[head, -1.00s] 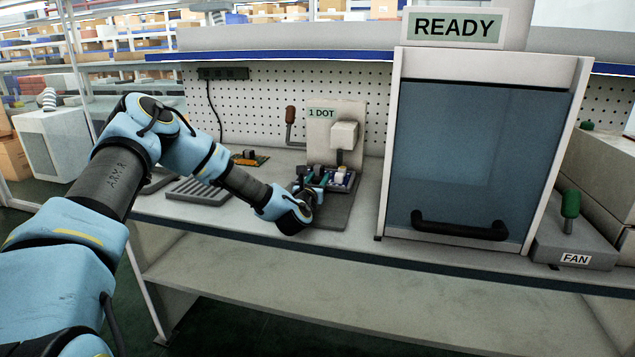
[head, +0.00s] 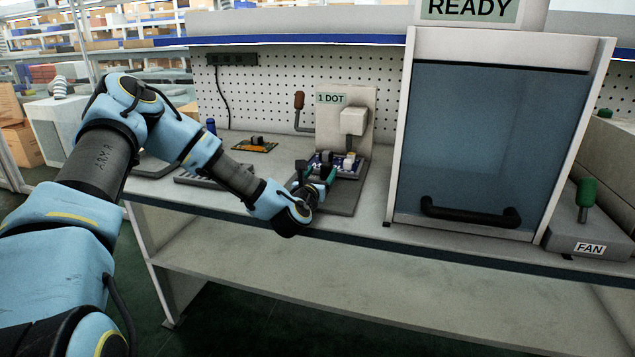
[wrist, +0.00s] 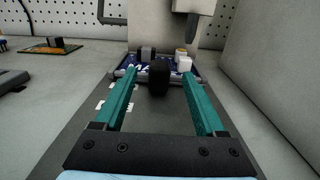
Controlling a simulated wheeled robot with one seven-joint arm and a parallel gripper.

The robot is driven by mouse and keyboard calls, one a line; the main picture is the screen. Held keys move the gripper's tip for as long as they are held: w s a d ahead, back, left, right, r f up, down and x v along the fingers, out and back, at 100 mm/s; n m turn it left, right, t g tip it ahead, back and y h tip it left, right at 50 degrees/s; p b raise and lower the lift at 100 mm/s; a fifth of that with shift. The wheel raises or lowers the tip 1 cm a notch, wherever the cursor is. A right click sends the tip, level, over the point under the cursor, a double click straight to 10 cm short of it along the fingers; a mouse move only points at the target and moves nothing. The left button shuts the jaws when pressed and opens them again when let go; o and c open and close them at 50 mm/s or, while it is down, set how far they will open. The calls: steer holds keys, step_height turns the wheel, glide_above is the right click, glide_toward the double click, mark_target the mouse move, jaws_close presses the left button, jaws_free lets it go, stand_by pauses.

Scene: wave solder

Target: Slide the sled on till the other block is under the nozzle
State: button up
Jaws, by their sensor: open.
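The sled (wrist: 118,72) carries a blue board with a grey-and-dark block (wrist: 147,54) on the left and a white block (wrist: 184,64) on the right. A black upright knob (wrist: 159,77) stands at its near side. The nozzle (wrist: 190,8) hangs above the right part of the board; in the head view the nozzle (head: 348,145) is just above the white block (head: 349,160). My gripper (wrist: 158,73) is open, with its teal fingers on either side of the knob and gaps showing. In the head view my gripper (head: 318,182) partly hides the sled.
The grey base plate (head: 342,198) runs toward the bench's front edge. A "1 DOT" panel (head: 330,99) stands behind. A large glass-fronted cabinet (head: 490,150) is close on the right. A small orange board (head: 255,146) lies left, near a ribbed grey tray (head: 195,178).

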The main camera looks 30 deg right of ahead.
steer(key=shift+v, duration=1.85)
steer(key=shift+a, duration=0.1)
